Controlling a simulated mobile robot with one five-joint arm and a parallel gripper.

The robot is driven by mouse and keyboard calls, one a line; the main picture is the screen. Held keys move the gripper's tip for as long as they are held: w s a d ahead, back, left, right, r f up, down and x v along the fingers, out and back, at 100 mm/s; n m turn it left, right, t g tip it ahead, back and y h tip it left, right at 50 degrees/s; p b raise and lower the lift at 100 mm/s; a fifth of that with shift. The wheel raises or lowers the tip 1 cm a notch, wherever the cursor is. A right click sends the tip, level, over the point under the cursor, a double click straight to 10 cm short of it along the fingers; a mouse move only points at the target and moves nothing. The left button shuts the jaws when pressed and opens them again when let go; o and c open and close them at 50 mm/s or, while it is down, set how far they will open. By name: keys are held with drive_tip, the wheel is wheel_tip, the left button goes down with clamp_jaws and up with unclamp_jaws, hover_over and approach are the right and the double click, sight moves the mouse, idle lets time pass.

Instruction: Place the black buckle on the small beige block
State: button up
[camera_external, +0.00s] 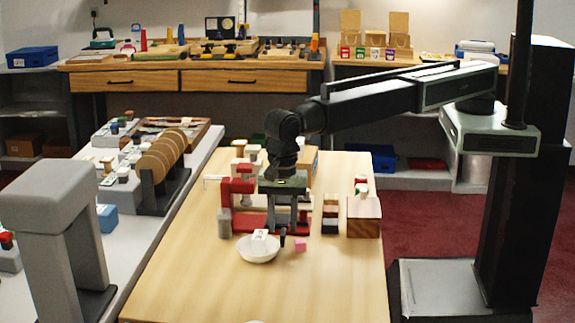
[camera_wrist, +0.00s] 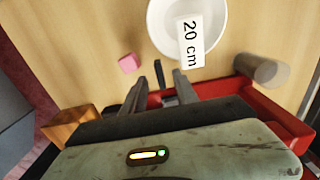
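My gripper (camera_external: 286,230) points down over the table, and its two fingers are apart. In the wrist view, my gripper (camera_wrist: 160,80) shows a gap between the fingertips. A small, dark, narrow piece, which looks like the black buckle (camera_wrist: 159,72), stands between and just beyond the fingertips. The black buckle (camera_external: 283,238) also shows as a small dark shape between the fingers in the external view. No clear grip on it is visible. I cannot tell for certain which piece is the small beige block; it may be hidden behind my gripper or among the blocks.
A white bowl (camera_external: 258,250) with a "20 cm" card (camera_wrist: 190,42) is close by. A pink cube (camera_external: 300,245) lies beside the buckle. A red frame (camera_external: 228,191) and grey cylinder (camera_external: 224,223) stand left; a wooden block (camera_external: 363,217) stands right. The front table is mostly clear.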

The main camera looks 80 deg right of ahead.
sight(283, 232)
wheel_tip(283, 232, down, 2)
drive_tip(key=shift+b, duration=0.35)
drive_tip(key=shift+r, duration=0.2)
clamp_jaws()
wheel_tip(283, 232, up, 10)
drive_tip(key=p, duration=1.1)
drive_tip(key=s+d+r, duration=0.1)
drive_tip(key=s+d, duration=0.5)
drive_tip(key=d, duration=0.5)
drive_tip(key=s+d, duration=0.5)
drive_tip(key=d, duration=0.6)
wheel_tip(283, 232, down, 4)
drive_tip(key=b, duration=0.4)
drive_tip(key=shift+s+f, duration=0.1)
drive_tip(key=shift+f, duration=0.15)
